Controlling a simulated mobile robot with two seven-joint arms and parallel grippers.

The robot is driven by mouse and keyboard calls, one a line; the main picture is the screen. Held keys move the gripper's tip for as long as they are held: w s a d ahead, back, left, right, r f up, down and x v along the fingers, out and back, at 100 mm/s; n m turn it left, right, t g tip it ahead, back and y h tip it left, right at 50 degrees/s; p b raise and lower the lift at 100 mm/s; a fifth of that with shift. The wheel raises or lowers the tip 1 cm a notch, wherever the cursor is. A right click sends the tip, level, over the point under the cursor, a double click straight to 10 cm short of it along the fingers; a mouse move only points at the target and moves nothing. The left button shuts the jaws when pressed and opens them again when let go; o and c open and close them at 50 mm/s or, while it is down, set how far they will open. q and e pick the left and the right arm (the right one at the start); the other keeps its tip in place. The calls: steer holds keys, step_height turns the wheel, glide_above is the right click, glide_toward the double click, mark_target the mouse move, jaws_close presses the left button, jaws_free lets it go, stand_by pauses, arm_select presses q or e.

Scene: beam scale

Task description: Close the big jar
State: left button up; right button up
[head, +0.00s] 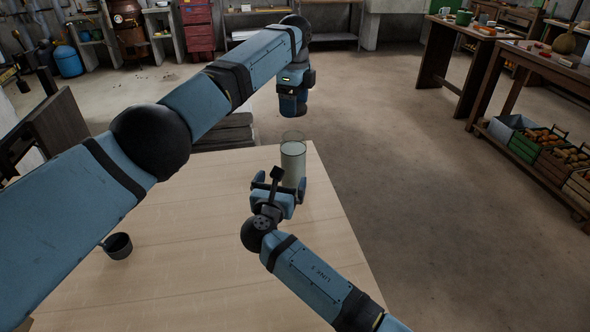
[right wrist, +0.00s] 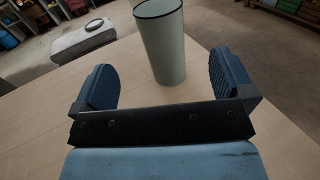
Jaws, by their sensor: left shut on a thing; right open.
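The big jar (head: 293,167) is a tall pale cylinder standing upright near the table's far right corner. It also shows in the right wrist view (right wrist: 164,45), with a thin dark rim around its top. A faint clear round shape (head: 292,135) shows at the jar's top in the head view; I cannot tell whether it is a lid or glass wall. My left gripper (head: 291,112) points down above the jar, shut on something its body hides. My right gripper (head: 279,184) is open on the near side of the jar, its fingers apart and the jar beyond them.
A small dark cup (head: 118,246) with a handle stands at the table's left. The wooden table (head: 190,215) is otherwise mostly bare. A grey stack (head: 226,132) lies past its far edge. Workbenches and vegetable crates (head: 545,145) stand far right across open floor.

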steer(key=shift+s+a, duration=0.1)
steer(key=x, duration=1.2)
steer(key=shift+r, duration=0.1)
steer(key=shift+c, duration=0.5)
steer(key=c, duration=1.2)
arm_select(q)
glide_above(294, 139)
steer(key=shift+f, duration=2.45)
steer(key=shift+s+f, duration=0.1)
steer(key=shift+f, duration=0.8)
steer(key=shift+f, duration=0.55)
